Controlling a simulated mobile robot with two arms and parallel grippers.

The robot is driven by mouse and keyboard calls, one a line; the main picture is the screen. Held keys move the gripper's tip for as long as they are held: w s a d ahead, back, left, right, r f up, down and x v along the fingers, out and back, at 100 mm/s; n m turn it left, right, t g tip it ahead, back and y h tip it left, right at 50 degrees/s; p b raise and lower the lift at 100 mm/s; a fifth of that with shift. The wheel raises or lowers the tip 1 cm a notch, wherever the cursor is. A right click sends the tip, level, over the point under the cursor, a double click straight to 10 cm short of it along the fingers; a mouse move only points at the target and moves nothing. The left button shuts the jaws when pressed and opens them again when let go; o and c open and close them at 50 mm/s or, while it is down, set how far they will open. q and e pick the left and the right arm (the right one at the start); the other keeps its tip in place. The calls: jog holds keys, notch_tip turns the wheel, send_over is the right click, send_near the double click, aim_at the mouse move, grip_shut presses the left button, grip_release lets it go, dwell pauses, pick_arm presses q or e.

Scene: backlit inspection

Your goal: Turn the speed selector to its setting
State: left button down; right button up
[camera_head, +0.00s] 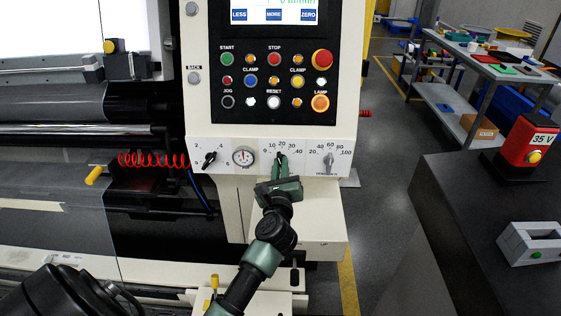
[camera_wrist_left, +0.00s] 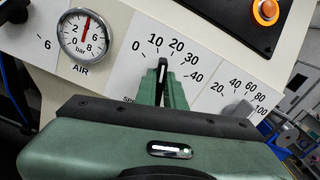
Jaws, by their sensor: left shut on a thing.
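The speed selector (camera_wrist_left: 162,72) is a black knob on the light panel strip, with a scale from 0 to 40. In the left wrist view its tip points between 10 and 20. My left gripper (camera_head: 281,166) has come up from below and is shut on this knob; its green fingers also show in the left wrist view (camera_wrist_left: 164,96). The fingers hide the lower part of the knob. In the head view the scale (camera_head: 283,145) shows above the fingers. My right gripper is not in view.
An air gauge (camera_head: 243,157) and another black selector (camera_head: 209,160) sit left of the speed selector. A grey selector (camera_head: 328,160) sits close on its right. Buttons, including a red mushroom button (camera_head: 323,58), are above. A red coiled hose (camera_head: 152,159) hangs at left.

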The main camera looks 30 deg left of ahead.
pick_arm(q)
jog(key=shift+w+d+f+m+p, duration=0.1)
jog(key=shift+d+m+p, duration=0.1)
jog(key=shift+m+p, duration=3.05)
jog(key=shift+w+d+f+m+p, duration=0.15)
jog(key=shift+m+p, duration=1.85)
jog(key=shift+m, duration=2.45)
jog(key=shift+s, duration=0.1)
jog(key=c, duration=1.5)
grip_release()
jog(key=shift+r, duration=0.1)
